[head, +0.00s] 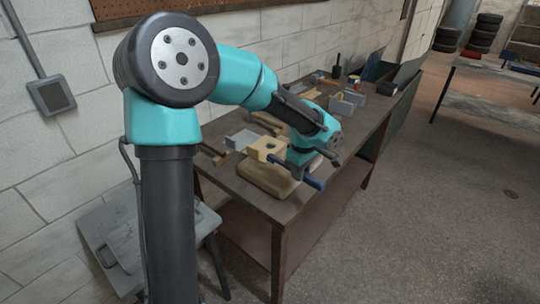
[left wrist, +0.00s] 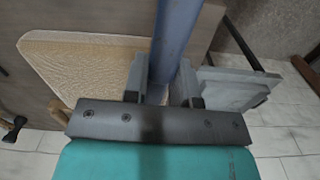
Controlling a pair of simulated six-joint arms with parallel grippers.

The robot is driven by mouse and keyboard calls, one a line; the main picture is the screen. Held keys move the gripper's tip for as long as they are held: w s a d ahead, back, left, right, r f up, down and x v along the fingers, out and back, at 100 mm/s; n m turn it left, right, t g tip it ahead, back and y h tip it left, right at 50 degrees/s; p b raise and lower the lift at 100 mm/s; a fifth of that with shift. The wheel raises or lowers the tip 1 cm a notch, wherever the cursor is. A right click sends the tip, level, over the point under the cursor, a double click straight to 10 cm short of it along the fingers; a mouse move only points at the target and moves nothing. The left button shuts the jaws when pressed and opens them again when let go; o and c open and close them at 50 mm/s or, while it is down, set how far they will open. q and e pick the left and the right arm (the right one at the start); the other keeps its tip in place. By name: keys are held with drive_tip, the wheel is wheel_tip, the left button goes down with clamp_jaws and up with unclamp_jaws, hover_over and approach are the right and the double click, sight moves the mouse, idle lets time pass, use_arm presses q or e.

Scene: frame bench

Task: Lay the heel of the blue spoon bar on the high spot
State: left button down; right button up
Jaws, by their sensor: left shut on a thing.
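The blue spoon bar (left wrist: 179,32) is held between the two fingers of my left gripper (left wrist: 164,82) and runs away from it to the top of the left wrist view. In the head view a short dark blue part of the bar (head: 315,183) shows below my left gripper (head: 302,172), near the bench's front edge. A pale tan padded board (left wrist: 88,62) lies left of the bar in the left wrist view; it also shows in the head view (head: 262,178). I cannot tell whether the bar touches it. No high spot can be made out. The heel cannot be told apart. My right gripper is out of view.
A cream block with a hole (head: 266,146) and a grey block (head: 240,139) stand behind the board on the bench (head: 240,196). A hammer (left wrist: 14,129) lies at the left wrist view's left edge. Several tools and blocks crowd the bench's far end.

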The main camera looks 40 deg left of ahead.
use_arm(q)
drive_tip(key=shift+s+a+r+n, duration=0.3)
drive_tip(key=shift+s+a+n, duration=0.1)
drive_tip(key=shift+s+a, duration=0.1)
drive_tip(key=shift+w, duration=0.1)
drive_tip(key=w+a, duration=0.3)
drive_tip(key=w, duration=0.1)
drive_tip(key=w+a+f, duration=0.1)
drive_tip(key=w+a, duration=0.1)
drive_tip(key=w, duration=0.3)
drive_tip(key=w+a, duration=0.3)
drive_tip(key=w, duration=0.1)
drive_tip(key=shift+w+a+f, duration=0.2)
drive_tip(key=shift+a+f, duration=0.05)
drive_tip(key=shift+a, duration=0.05)
drive_tip(key=shift+f, duration=1.75)
drive_tip(key=shift+f, duration=0.15)
drive_tip(key=c, duration=0.9)
unclamp_jaws()
